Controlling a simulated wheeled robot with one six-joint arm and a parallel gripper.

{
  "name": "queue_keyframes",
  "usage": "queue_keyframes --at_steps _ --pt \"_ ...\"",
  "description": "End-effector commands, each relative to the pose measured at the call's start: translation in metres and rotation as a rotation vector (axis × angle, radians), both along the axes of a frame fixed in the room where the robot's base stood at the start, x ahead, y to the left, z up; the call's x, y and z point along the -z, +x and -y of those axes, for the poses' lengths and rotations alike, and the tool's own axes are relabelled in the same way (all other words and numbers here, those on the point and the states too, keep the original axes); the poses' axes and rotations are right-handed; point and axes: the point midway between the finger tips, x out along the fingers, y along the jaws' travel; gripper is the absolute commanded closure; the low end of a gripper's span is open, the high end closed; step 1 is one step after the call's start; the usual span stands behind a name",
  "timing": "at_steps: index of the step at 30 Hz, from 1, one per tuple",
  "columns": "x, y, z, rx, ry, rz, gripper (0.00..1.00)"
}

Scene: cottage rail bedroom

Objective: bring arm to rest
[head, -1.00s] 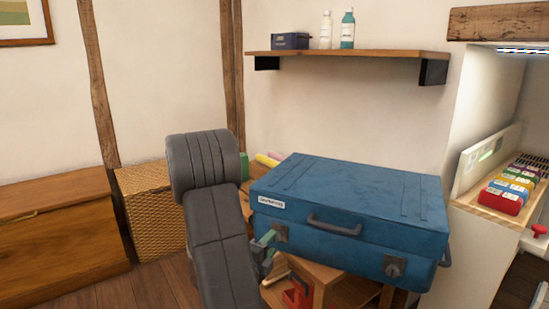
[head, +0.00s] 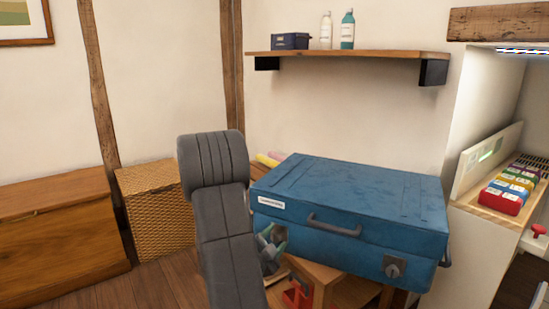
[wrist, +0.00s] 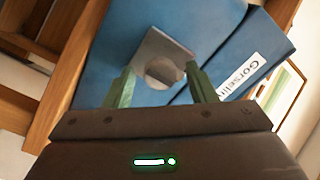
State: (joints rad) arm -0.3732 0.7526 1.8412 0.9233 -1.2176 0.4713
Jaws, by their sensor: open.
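My gripper (head: 270,240) is open and empty at the front left of a closed blue suitcase (head: 345,195), low beside its left latch. In the wrist view, its two green fingers (wrist: 162,72) stand apart. A grey metal latch plate with a round knob (wrist: 162,70) shows between them on the blue suitcase face (wrist: 205,25). I cannot tell whether the fingers touch the suitcase. My dark grey arm (head: 222,220) is bent, rising left of the suitcase and hiding part of the gripper.
The suitcase rests on a wooden stand (head: 322,285) with a red object (head: 297,295) below. A wicker basket (head: 155,210) and wooden chest (head: 55,230) stand left. A wall shelf (head: 345,54) holds bottles and a box. A tray of coloured blocks (head: 510,190) is at right.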

Motion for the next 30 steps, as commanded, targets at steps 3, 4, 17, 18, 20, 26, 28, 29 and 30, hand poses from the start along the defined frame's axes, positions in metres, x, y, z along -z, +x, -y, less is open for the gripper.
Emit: queue_keyframes --at_steps 3,4,17,18,20,26,28,29,30 --pt "-0.0052 0.0001 -0.0005 -0.001 -0.101 -0.052 0.49" --pt "-0.0053 0.0002 -0.0005 0.0 -0.127 -0.066 0.49" --pt "-0.0058 0.0006 -0.0013 0.0 -0.386 -0.199 0.49" --pt "-0.0058 0.0005 -0.0013 -0.001 -0.407 -0.21 0.49" --pt "-0.0061 0.0005 -0.0014 -0.001 -0.439 -0.225 0.49" --pt "-0.0063 0.0007 -0.0018 -0.001 -0.541 -0.277 0.49" --pt "-0.0062 0.0007 -0.0019 -0.001 -0.578 -0.296 0.49" --pt "-0.0064 0.0009 -0.0019 -0.001 -0.593 -0.304 0.49" --pt "-0.0061 0.001 -0.0021 -0.001 -0.613 -0.314 0.49"
